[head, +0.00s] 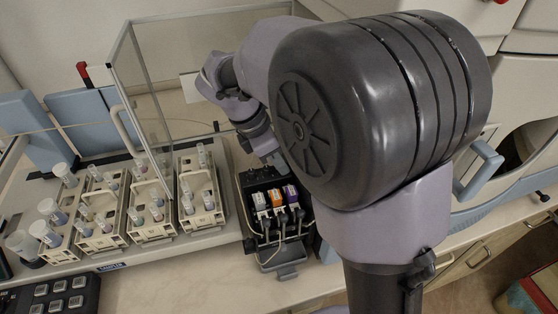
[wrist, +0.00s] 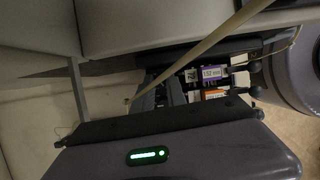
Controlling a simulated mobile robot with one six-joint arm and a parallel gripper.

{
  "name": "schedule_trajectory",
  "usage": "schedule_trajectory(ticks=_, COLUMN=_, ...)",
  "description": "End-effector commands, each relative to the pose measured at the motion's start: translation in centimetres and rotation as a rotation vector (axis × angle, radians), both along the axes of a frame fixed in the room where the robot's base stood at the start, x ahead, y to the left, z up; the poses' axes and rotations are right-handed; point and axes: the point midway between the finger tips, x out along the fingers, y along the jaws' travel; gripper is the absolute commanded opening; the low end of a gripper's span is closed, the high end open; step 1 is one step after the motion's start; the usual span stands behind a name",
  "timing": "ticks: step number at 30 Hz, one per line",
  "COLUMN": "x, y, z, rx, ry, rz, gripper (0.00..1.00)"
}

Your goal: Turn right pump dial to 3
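The dark pump (head: 248,222) stands on the bench with grey, orange and purple cassettes side by side on it. The purple cassette (wrist: 210,73), marked 1.52 mm, and the orange cassette (wrist: 214,93) show in the wrist view. My gripper (head: 270,160) points down at the far end of the pump, behind the cassettes. In the wrist view my gripper (wrist: 162,93) is just left of the purple cassette. Its fingertips are dark and partly hidden, so I cannot tell its opening or whether it touches anything. I cannot make out the right pump dial or its number.
Racks of capped tubes (head: 150,212) and a clear enclosure panel (head: 145,85) stand left of the pump. A thin tube (wrist: 200,45) crosses the wrist view close to my gripper. Bare bench (head: 170,275) lies at the front left.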

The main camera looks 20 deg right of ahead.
Motion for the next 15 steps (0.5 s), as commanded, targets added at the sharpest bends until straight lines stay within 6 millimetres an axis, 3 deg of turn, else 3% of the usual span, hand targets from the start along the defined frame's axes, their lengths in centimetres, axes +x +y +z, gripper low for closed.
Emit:
schedule_trajectory(ticks=7, x=0.00, y=0.01, z=0.17, rx=0.000, ry=0.001, rz=-0.010, gripper=0.00)
schedule_trajectory(ticks=15, x=0.16, y=0.01, z=0.68, rx=0.001, ry=0.003, rz=-0.234, gripper=0.00)
